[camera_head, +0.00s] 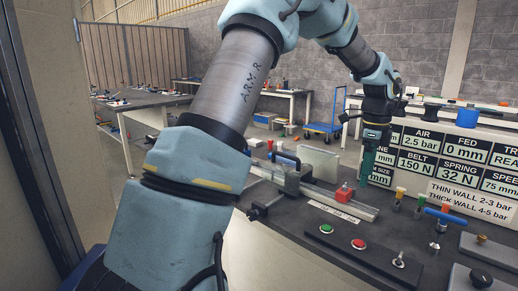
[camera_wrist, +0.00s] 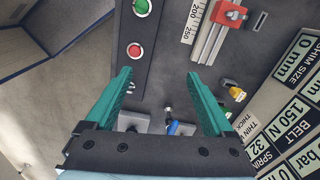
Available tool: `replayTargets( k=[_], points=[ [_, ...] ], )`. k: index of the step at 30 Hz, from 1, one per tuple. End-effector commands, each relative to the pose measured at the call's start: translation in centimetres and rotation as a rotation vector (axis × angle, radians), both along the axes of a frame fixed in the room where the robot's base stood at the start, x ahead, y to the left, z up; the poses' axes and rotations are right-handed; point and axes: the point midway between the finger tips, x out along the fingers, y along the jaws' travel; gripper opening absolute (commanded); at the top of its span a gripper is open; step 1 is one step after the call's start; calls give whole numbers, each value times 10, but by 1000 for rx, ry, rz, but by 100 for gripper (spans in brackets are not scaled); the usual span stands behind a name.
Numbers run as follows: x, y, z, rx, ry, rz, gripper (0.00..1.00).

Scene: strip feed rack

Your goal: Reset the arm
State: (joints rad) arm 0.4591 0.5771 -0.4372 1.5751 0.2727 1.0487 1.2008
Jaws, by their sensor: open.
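My arm rises from the lower left of the head view and bends over to the right. My gripper (camera_head: 367,168) hangs downward above the bench, in front of the sign panel. In the wrist view my gripper (camera_wrist: 165,90) shows two green fingers spread wide apart with nothing between them. Below the fingers lies the dark bench top (camera_wrist: 165,60), with a gap to it. The fingertips appear clear of the things on the bench.
A red block (camera_head: 344,193) sits on a metal rail with a ruled scale. A green button (camera_head: 326,229), a red button (camera_head: 358,244) and a toggle switch (camera_head: 398,260) line the bench front. Signs (camera_head: 459,173) stand behind. A blue-handled part (camera_head: 445,217) is at right.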

Motion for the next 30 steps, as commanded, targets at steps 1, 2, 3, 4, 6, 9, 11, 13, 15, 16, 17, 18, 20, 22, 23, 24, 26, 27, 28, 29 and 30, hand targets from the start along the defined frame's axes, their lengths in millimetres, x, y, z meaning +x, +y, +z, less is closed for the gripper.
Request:
replayTargets(
  k=[1,2,3,4,6,9,11,13,15,16,17,18,20,22,23,24,26,27,28,29,30],
  points=[
    [2,9,-1,1,-3,34,88],
    [3,13,-1,1,-5,55,88],
    [3,18,-2,1,-6,83,88],
    [3,23,-3,1,-8,106,88],
    [4,34,-4,0,-11,162,88],
    [6,55,-6,0,-17,261,88],
    [5,70,-8,-2,-21,335,88],
    [5,90,-11,-4,-26,436,88],
    [3,114,-14,-8,-33,554,88],
    [1,125,-15,-10,-34,609,88],
    [0,137,-16,-14,-38,669,88],
    [-3,154,-18,-17,-42,754,88],
    [-10,184,-21,-27,-49,908,88],
    [-22,224,-26,-44,-56,1125,88],
    [-29,242,-28,-54,-61,1228,88],
    [-41,265,-32,-68,-64,1368,88],
    [-58,294,-36,-92,-68,1561,88],
    [-69,311,-39,-106,-70,1676,88],
    [-77,321,-41,-118,-71,1751,88],
    [-84,330,-43,-127,-70,1820,88],
    [-93,339,-45,-138,-70,1896,88]
  ],
)
